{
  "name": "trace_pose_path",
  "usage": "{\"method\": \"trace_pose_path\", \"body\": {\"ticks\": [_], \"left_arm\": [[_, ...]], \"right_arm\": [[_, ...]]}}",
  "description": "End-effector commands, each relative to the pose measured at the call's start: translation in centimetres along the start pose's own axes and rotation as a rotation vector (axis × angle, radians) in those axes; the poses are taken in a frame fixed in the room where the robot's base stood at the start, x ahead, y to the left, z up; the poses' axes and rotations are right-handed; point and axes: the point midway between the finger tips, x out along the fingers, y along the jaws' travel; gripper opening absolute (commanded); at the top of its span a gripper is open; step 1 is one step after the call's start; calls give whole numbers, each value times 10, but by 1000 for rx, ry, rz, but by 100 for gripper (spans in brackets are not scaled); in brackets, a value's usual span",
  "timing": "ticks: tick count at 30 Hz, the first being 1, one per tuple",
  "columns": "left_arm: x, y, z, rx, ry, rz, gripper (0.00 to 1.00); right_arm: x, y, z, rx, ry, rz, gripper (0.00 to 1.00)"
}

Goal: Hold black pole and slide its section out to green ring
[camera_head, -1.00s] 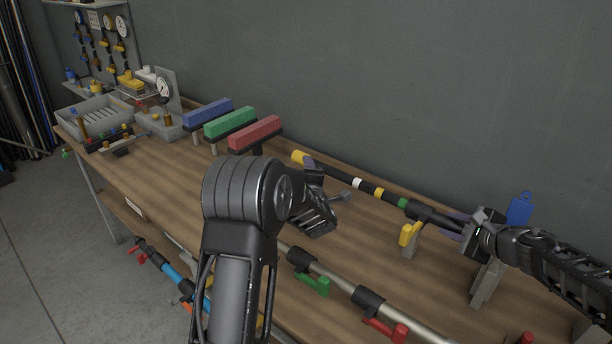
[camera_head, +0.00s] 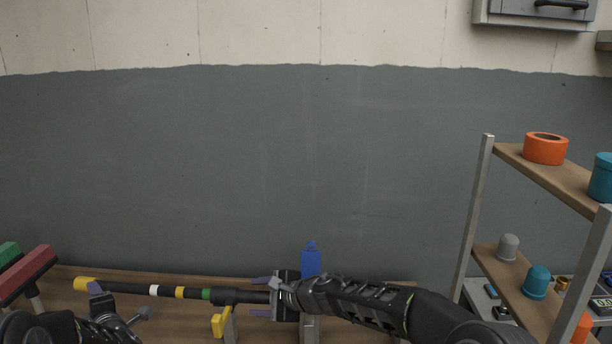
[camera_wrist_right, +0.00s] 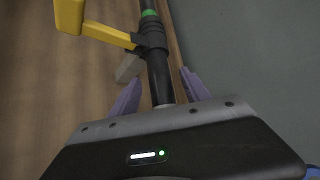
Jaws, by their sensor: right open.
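The black pole (camera_head: 132,289) lies level along the bench, with a yellow end at left and white, yellow and green bands. The green ring (camera_head: 207,294) is just left of the thick black collar (camera_head: 228,296), from which a yellow lever (camera_head: 220,322) sticks out. My right gripper (camera_head: 260,297) is open, its purple fingers on either side of the pole right of the collar. The right wrist view shows the pole (camera_wrist_right: 159,80) between the fingers. My left gripper (camera_head: 96,288) is at the pole beside the yellow end; its grip is hidden.
A blue upright piece (camera_head: 311,262) stands behind my right gripper, with a grey support (camera_head: 310,328) below. A shelf (camera_head: 550,180) with tape and caps stands at right. The wall is close behind the bench.

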Motion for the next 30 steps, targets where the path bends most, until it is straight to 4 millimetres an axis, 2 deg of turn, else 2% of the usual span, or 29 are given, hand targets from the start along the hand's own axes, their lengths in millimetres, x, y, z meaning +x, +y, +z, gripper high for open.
{"method": "trace_pose_path", "body": {"ticks": [8, 14, 22, 27, 30], "left_arm": [[0, 0, 0, 0, 0, 0, 57], [0, 0, 0, 0, 0, 0, 57], [0, 0, 0, 0, 0, 0, 57], [0, 0, 0, 0, 0, 0, 57], [0, 0, 0, 0, 0, 0, 57]], "right_arm": [[-11, -1, 0, 2, 0, -1, 55], [-44, -2, -1, 1, 2, -2, 55], [-98, -1, 0, -1, 1, -2, 55], [-117, 0, 0, 0, 0, -1, 55], [-120, 0, 0, 0, 0, 1, 55]]}}
